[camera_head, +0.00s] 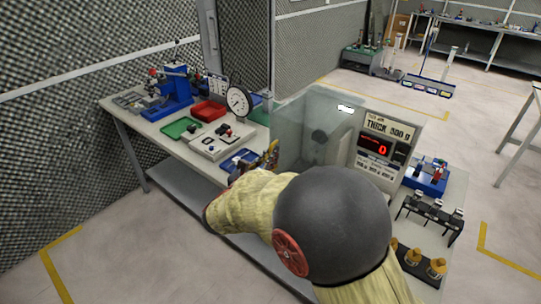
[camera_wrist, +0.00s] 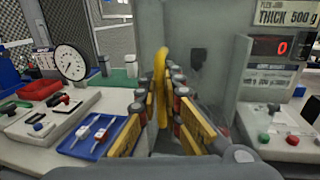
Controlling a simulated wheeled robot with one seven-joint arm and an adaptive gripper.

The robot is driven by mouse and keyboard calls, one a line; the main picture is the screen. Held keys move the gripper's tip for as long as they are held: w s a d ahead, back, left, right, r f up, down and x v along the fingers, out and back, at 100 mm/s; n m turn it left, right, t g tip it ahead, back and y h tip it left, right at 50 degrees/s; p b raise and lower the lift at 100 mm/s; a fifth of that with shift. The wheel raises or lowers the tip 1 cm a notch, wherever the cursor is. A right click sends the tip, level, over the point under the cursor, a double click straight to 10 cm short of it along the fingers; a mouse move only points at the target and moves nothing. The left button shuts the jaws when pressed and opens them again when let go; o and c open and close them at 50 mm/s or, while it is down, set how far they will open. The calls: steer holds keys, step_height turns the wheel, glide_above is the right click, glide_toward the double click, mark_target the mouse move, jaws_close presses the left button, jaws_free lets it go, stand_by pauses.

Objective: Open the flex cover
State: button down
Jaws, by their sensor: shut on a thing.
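The flex cover (camera_head: 305,125) is a translucent grey box-like panel on the flex machine, left of its display. In the wrist view the cover (camera_wrist: 205,60) stands upright right in front of me. A yellow curved handle (camera_wrist: 160,65) stands at its left side, between my fingertips. My gripper (camera_wrist: 161,100) is shut on this handle. In the head view my gripper (camera_head: 268,158) is at the cover's left edge, partly hidden by my arm. The machine's panel (camera_head: 385,145) reads "THICK 500 g" and shows a red 0.
On the bench left of the cover are a blue tray (camera_wrist: 95,135) with small tools, a dial gauge (camera_head: 238,101), a green tray (camera_head: 180,127) and a red tray (camera_head: 208,110). A row of black holders (camera_head: 430,215) stands at the bench's right.

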steer(key=shift+s, duration=0.1)
stand_by(0.3)
steer(key=s+d+p, duration=0.2)
steer(key=s+d, duration=0.9)
steer(key=d, duration=0.3)
steer(key=shift+d+p, duration=0.25)
steer(key=shift+p, duration=0.05)
steer(key=shift+s+f, duration=0.1)
steer(key=c, duration=2.3)
jaws_free()
steer(key=shift+s+a, duration=0.1)
steer(key=v, duration=1.2)
